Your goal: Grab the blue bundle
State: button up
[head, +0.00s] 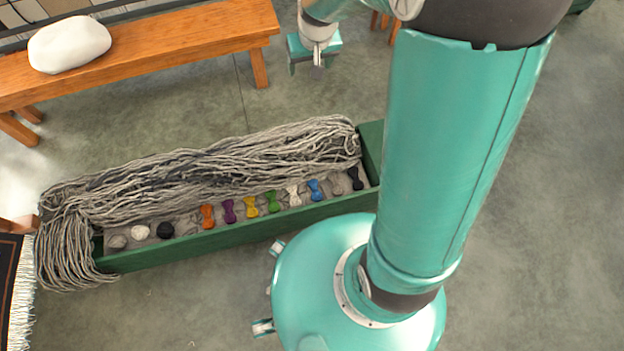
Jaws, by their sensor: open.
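The blue bundle (316,190) is a small twisted skein in the long green trough (230,238), toward its right end. It lies between a white bundle (294,194) on its left and a grey bundle (336,186) on its right. My gripper (317,68) is at the top middle of the head view, beyond the trough and well apart from the blue bundle. Its jaws are small in this view, and it is open with nothing seen in it.
Green (272,201), yellow (251,206), purple (229,211), orange (207,216) and black (355,178) bundles share the trough. Thick grey yarn (210,170) covers its back and left end. A wooden bench (180,40) with a white lump (69,44) stands behind. Open floor lies between.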

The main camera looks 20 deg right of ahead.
jog(key=w+f+g, duration=0.1)
jog(key=w+f, duration=0.1)
jog(key=f, duration=0.5)
jog(key=w+f, duration=0.3)
jog(key=f, duration=0.4)
jog(key=g, duration=0.2)
send_near(315, 188)
jog(key=f, duration=0.9)
jog(key=shift+w+a+f, duration=0.15)
jog(key=shift+a+f, duration=0.1)
jog(key=shift+f, duration=0.05)
jog(key=c, duration=1.1)
jog(key=shift+o, duration=0.2)
jog(key=shift+r, duration=0.2)
